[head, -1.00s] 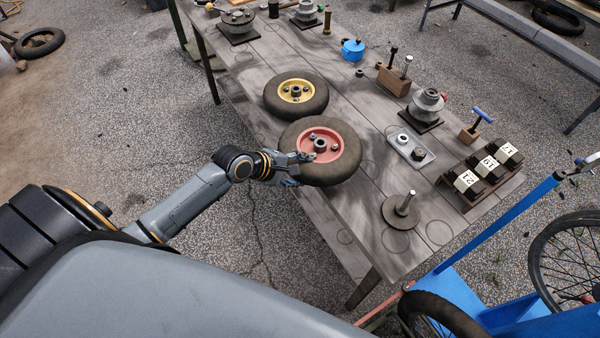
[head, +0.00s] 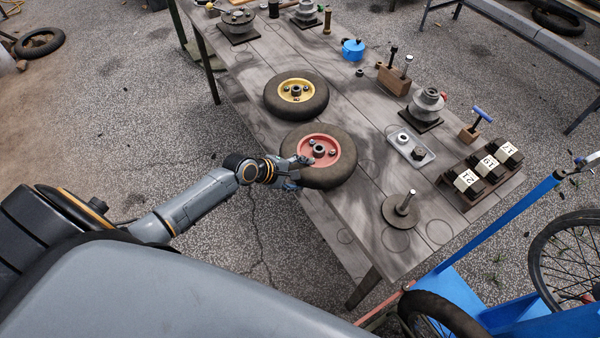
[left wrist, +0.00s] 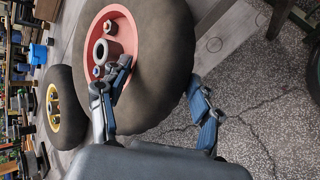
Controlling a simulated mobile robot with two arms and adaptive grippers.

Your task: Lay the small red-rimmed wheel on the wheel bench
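The red-rimmed wheel (head: 338,172) is flat, face up, over the near-left edge of the wooden wheel bench (head: 352,222). I cannot tell whether its tyre touches the boards. My left gripper (head: 297,172) is at the wheel's left side. In the left wrist view, the wheel (left wrist: 160,40) has one finger over its face by the rim and the other at the tyre's outer side, so the gripper (left wrist: 158,85) is shut on the tyre. My right gripper is not in view.
A yellow-rimmed wheel (head: 318,105) lies just behind, close to the red-rimmed one. A round plate with a post (head: 401,211), a grey tray (head: 410,147) and numbered blocks (head: 485,173) stand to the right. A blue cart (head: 452,278) is at the lower right.

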